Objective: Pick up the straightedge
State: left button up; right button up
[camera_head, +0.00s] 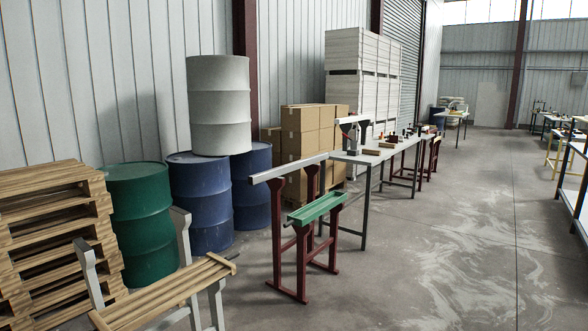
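A long light-grey bar (290,168), which may be the straightedge, rests level across the upper posts of a dark red stand (274,233). I cannot tell for certain that it is the straightedge. A green channel-like tray (316,208) sits lower on the front of the same stand. Neither of my grippers is in view.
A bench with wooden slats (165,295) is at the front left, by stacked pallets (50,235) and a green drum (140,220). Blue drums (200,200) and cardboard boxes (300,135) stand behind. A worktable (352,157) adjoins the stand. Floor (450,250) to the right is clear.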

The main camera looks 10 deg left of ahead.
aim_at(254, 179)
jog(key=i+l+z, duration=0.1)
jog(key=i+z, duration=0.3)
jog(key=i, duration=1.95)
jog(key=i+z, duration=0.15)
jog(key=i, duration=1)
jog(key=i+u, duration=0.2)
jog(key=i, duration=0.3)
jog(key=i+l+u, duration=0.15)
jog(key=i, duration=0.35)
jog(key=i+u, duration=0.2)
jog(key=i, duration=0.3)
